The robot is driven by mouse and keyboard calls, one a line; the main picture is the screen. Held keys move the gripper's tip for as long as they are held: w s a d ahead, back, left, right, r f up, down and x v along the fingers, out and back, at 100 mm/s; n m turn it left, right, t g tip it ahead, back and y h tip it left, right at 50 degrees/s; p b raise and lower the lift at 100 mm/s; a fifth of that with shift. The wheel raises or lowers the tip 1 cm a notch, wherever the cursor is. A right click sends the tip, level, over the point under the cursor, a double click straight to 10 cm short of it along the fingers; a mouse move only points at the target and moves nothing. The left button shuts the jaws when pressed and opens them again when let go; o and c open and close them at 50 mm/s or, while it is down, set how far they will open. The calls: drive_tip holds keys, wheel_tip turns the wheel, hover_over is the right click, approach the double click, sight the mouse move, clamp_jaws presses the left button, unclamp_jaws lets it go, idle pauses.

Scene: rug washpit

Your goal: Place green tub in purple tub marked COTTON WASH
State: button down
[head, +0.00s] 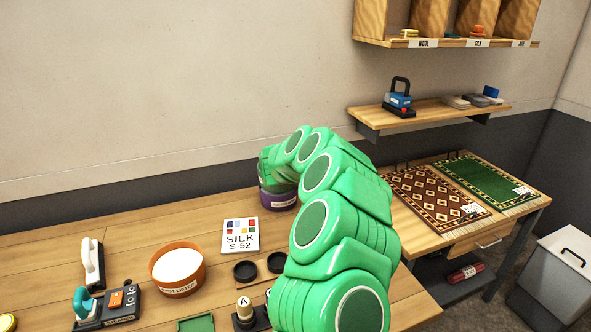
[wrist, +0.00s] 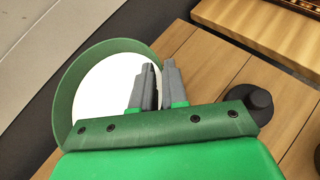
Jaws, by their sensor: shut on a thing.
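The green tub (wrist: 68,95), round with a white inside, fills the left of the wrist view. My gripper (wrist: 158,68) reaches over it, its grey fingers close together and shut on the tub; the exact contact is hard to see. The purple tub (head: 277,200) with a pale label stands on the wooden bench in the head view, partly hidden by my green arm; its label is too small and covered to read fully. In the head view my gripper and the green tub cannot be told apart from my arm above the purple tub.
An orange tub (head: 177,272) of white powder, a SILK S-52 card (head: 240,236), two dark round pads (head: 246,271) and a stamp (head: 246,312) are on the bench. Rugs (head: 435,195) lie on the table at right. A shelf (head: 430,113) hangs above.

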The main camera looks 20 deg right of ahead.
drive_tip(key=shift+f, duration=0.5)
idle(0.3)
drive_tip(key=c, duration=1.1)
unclamp_jaws()
drive_tip(key=shift+c, duration=0.2)
drive_tip(key=shift+r, duration=0.1)
drive_tip(key=shift+r, duration=0.5)
drive_tip(key=v, duration=1.2)
